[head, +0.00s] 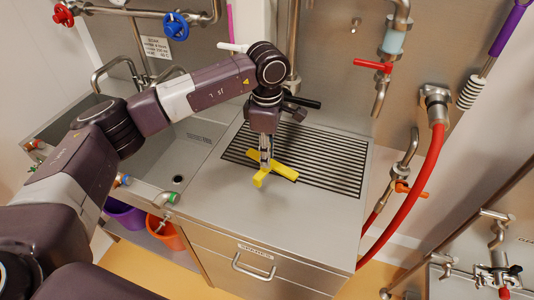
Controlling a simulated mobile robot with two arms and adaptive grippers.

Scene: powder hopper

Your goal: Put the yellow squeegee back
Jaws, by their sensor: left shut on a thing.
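The yellow squeegee (284,172) is in the head view, at the middle of the steel counter, over the near left part of the slotted drain grille. My left gripper (266,160) comes down from above and is shut on the squeegee. The gripper covers part of it, and I cannot tell whether the squeegee touches the counter. My right gripper is not in view.
A steel sink (170,160) lies left of the counter (225,205). Pipes and a red-handled tap (374,66) stand behind. A red hose (428,175) hangs at the right. Purple (125,213) and orange (165,234) buckets sit below the sink. The counter's front is clear.

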